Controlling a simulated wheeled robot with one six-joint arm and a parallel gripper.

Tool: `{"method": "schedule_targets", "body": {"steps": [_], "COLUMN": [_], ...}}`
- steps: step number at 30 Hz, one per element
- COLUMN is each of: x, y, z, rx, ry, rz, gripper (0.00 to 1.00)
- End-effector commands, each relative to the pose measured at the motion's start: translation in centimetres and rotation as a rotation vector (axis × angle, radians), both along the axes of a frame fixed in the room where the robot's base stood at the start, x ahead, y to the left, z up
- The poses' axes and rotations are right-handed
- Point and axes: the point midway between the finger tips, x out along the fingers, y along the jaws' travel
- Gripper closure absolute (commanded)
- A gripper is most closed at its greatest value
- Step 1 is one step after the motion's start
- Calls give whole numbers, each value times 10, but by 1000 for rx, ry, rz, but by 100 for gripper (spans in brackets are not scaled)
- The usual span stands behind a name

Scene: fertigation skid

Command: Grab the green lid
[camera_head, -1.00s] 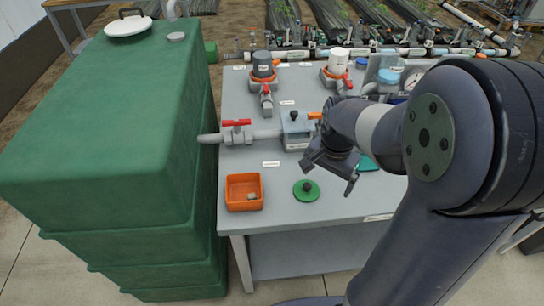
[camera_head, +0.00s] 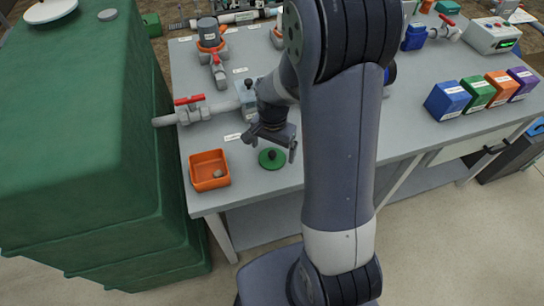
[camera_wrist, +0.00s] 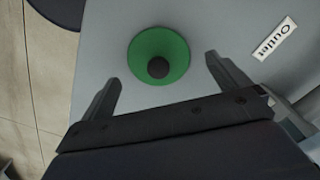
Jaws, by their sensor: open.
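The green lid (camera_head: 272,158) is a flat round disc with a dark knob in its middle. It lies on the grey bench top (camera_head: 330,180) near the front edge. In the wrist view the green lid (camera_wrist: 158,54) lies ahead of my fingers, a little nearer the left one. My gripper (camera_head: 270,148) is open and empty, and hangs close over the lid in the head view. In the wrist view both fingers of my gripper (camera_wrist: 163,75) are spread apart, with nothing between them.
A grey pipe with a red-handled valve (camera_head: 190,109) lies behind. Blue (camera_head: 447,100), green, orange and purple boxes stand at the right. A large green tank (camera_head: 75,140) fills the left.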

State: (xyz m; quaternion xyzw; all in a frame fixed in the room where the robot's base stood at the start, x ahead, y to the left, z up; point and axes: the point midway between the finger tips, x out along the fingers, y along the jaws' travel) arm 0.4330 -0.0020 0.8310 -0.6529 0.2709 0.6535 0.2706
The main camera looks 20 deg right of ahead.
Motion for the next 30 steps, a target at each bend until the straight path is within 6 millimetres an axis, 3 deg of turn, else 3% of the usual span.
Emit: {"method": "schedule_targets", "body": {"steps": [4, 13, 30], "x": [-1, 0, 0], "y": [0, 0, 0], "z": [-16, -19, -18], "rx": [0, 0, 0], "ry": [1, 0, -1], "rz": [0, 0, 0], "gripper": [4, 5, 52]}}
